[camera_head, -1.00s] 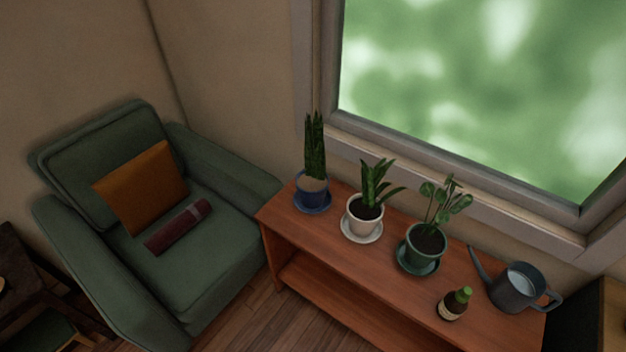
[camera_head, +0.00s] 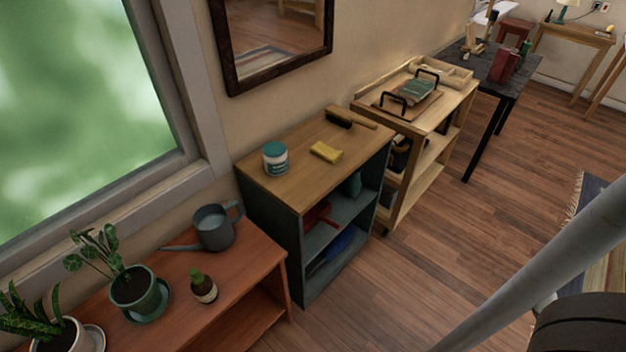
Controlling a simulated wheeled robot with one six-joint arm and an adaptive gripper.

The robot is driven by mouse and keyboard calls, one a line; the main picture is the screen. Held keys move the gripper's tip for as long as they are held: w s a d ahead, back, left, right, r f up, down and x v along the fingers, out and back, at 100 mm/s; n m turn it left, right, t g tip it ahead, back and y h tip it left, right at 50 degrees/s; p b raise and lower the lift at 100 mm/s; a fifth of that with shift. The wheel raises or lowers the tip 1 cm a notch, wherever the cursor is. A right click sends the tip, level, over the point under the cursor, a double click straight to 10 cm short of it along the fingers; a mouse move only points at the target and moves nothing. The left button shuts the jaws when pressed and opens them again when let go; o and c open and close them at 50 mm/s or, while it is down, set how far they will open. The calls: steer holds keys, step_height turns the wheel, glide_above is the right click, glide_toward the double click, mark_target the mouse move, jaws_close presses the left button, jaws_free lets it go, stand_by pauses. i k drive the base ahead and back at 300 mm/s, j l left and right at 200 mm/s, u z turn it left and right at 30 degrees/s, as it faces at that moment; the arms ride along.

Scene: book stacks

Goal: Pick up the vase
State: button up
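I cannot make out a clear vase in the head view. A teal rounded object (camera_head: 354,183) stands on the upper inner shelf of the dark cabinet, partly hidden by the cabinet's side; I cannot tell if it is a vase. My gripper is not in view; only a grey tube and a black part, seemingly of my own body, show at the lower right.
The cabinet top (camera_head: 305,180) holds a jar (camera_head: 275,159), a yellow sponge (camera_head: 326,152) and a brush. The wooden floor (camera_head: 430,240) in the middle is clear.

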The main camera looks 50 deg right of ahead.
mark_target(353, 183)
steer(key=i+l+u, duration=0.1)
steer(key=l+u, duration=0.15)
steer(key=l, duration=1.45)
steer(key=l+u, duration=0.3)
steer(key=l, duration=1.4)
steer(key=k, duration=0.1)
